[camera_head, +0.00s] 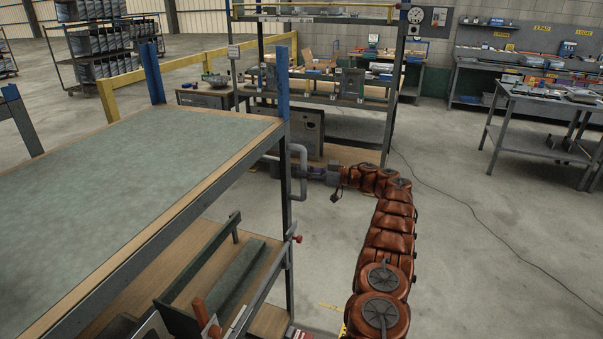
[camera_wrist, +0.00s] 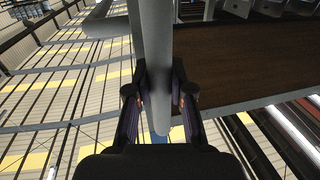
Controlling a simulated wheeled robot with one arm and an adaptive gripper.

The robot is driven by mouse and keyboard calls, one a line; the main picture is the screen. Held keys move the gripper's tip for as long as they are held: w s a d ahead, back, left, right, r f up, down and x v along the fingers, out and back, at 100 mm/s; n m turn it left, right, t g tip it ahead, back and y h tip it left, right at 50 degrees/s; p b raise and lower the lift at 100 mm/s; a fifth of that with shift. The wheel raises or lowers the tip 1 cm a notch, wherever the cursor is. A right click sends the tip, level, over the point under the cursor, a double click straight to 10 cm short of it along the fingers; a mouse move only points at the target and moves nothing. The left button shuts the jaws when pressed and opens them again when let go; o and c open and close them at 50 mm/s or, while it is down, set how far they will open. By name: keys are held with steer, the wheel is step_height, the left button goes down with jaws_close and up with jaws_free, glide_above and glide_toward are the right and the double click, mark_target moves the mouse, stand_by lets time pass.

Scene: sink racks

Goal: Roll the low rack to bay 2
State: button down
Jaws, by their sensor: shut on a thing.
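The low rack (camera_head: 282,210) fills the left foreground in the head view, with a grey-green top shelf, wooden lower shelf and blue post tops. A grey tubular handle (camera_head: 302,172) stands out from its right corner post. My gripper (camera_head: 308,173) has come from the right along the floor side and is shut on this handle. In the wrist view the handle bar (camera_wrist: 156,50) runs upright between both fingers of my gripper (camera_wrist: 160,95). The fingertips are partly hidden by the bar. I cannot make out a bay 2 marking.
A tall rack (camera_head: 392,100) with boxes stands just behind. A yellow rail (camera_head: 190,65) is at the back left. Workbenches (camera_head: 545,145) stand at the right.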

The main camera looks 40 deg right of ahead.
steer(key=shift+a, duration=0.1)
steer(key=c, duration=1)
jaws_free()
